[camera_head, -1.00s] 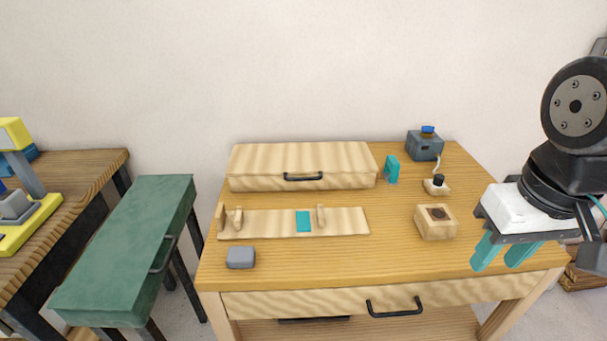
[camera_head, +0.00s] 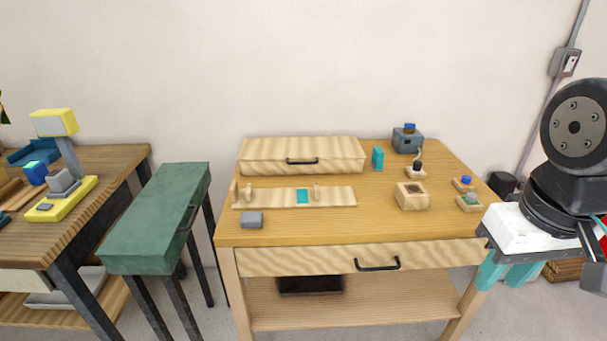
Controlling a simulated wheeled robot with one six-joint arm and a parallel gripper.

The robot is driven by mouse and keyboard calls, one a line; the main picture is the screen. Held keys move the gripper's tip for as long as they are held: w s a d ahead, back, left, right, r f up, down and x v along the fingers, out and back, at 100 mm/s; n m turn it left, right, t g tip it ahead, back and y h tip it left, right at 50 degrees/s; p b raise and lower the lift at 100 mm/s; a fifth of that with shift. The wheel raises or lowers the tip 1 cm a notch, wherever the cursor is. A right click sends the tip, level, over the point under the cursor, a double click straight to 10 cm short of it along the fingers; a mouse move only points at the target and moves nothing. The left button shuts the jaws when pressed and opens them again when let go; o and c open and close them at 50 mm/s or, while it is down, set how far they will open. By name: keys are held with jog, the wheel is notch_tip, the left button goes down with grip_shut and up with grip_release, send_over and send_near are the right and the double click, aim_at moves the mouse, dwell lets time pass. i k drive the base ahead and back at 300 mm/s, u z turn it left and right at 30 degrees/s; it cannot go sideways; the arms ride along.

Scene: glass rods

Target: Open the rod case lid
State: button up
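A long pale wooden case (camera_head: 300,155) with a black handle on its front lies shut at the back of the wooden table. A long green case (camera_head: 158,218) with a dark handle on its right side stands shut on dark legs left of the table. I cannot tell which is the rod case.
A yellow instrument (camera_head: 68,202) stands on the bench at left. A narrow gap separates the green case from the table.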

aim_at(287, 149)
jog(key=u, duration=0.35)
jog(key=i, duration=1.15)
jog(key=z, duration=0.35)
